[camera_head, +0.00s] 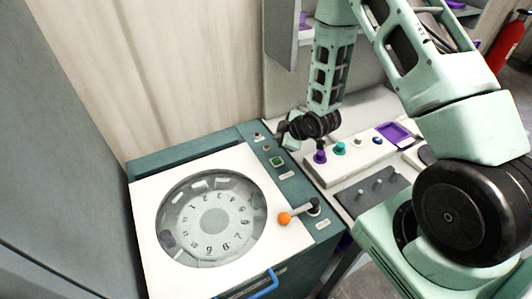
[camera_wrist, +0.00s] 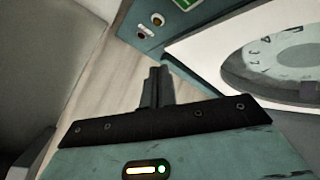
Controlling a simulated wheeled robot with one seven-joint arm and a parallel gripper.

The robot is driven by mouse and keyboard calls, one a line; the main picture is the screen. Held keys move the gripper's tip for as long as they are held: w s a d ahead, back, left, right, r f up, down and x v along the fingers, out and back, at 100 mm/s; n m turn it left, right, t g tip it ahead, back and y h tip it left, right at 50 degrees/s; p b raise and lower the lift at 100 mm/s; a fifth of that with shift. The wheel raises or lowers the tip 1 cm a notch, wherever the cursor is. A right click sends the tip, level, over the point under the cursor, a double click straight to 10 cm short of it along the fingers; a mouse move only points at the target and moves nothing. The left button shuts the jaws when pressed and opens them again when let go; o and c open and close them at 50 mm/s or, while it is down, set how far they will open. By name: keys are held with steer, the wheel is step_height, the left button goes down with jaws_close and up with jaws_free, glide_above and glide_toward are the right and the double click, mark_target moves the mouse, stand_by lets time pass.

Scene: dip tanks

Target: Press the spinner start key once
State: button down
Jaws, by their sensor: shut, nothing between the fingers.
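The spinner (camera_head: 145,220) is a teal cabinet with a white lid and a round clear window over a numbered dial (camera_head: 213,222). A green key (camera_head: 277,161), which looks like the start key, sits on the teal strip along the lid's right edge. It is cut off at the top edge of the wrist view (camera_wrist: 184,3). My gripper (camera_head: 287,141) is above the back right part of the strip, close to the green key but apart from it in the wrist view. Its fingers (camera_wrist: 156,70) are together and empty. Whether the key is lit or pressed is unclear.
Two small round fittings (camera_wrist: 157,19) sit beside the green key. A white panel with purple and teal knobs (camera_head: 340,148) stands to the right. A curtain hangs behind.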

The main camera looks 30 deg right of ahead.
mark_target(279, 162)
steer(key=shift+w+d+f, duration=0.25)
steer(key=shift+w+d, duration=0.05)
steer(key=shift+d, duration=0.05)
steer(key=shift+f, duration=0.15)
step_height(279, 162, down, 8)
steer(key=b, duration=0.5)
steer(key=shift+f+b, duration=0.25)
steer(key=shift+b, duration=0.3)
steer(key=shift+f, duration=0.1)
stand_by(1.6)
steer(key=shift+f+b, duration=0.3)
steer(key=shift+b, duration=0.2)
